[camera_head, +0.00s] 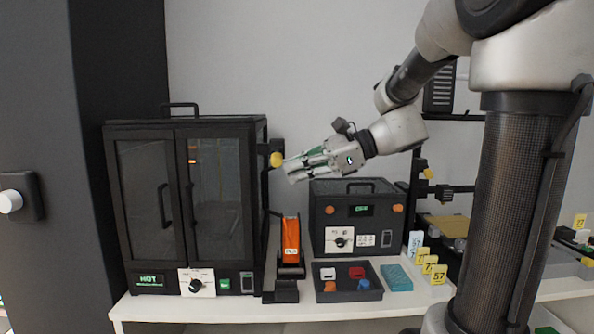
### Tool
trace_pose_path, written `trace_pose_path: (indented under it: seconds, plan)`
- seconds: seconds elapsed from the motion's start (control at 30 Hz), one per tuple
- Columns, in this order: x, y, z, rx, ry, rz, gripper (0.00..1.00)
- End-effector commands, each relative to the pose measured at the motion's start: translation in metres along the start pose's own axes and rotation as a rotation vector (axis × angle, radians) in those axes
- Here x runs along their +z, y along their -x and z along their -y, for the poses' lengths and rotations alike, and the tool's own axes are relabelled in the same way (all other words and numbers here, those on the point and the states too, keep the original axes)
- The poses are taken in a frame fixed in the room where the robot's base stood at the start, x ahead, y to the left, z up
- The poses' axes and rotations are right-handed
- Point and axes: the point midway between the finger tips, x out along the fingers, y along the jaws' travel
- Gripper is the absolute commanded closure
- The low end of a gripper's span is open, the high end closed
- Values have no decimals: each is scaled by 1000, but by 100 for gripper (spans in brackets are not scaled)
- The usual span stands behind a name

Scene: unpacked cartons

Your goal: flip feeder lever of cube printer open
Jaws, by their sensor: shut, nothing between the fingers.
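The cube printer (205,126) is a black enclosed box with two glazed front doors, standing at the left of the white table. A yellow knob (276,160) sits at the upper right side of the printer, beside a small black block (271,147) that looks like the feeder. I cannot make out the lever's exact position. My gripper (288,172) reaches in from the right and is shut and empty. Its fingertips are just right of and slightly below the yellow knob. I cannot tell whether they touch it.
A black box with a handle (357,216) stands to the right. A black tray (348,291) with small coloured parts, a teal block (396,278) and yellow number tags (438,274) are in front.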

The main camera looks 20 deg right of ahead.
Motion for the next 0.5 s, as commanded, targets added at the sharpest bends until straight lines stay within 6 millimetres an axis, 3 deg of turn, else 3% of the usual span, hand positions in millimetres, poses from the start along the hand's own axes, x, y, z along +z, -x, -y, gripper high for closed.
trace_pose_path:
  seconds: [0.5]
  plan:
    - [10,4,-6,99,-238,0,100]
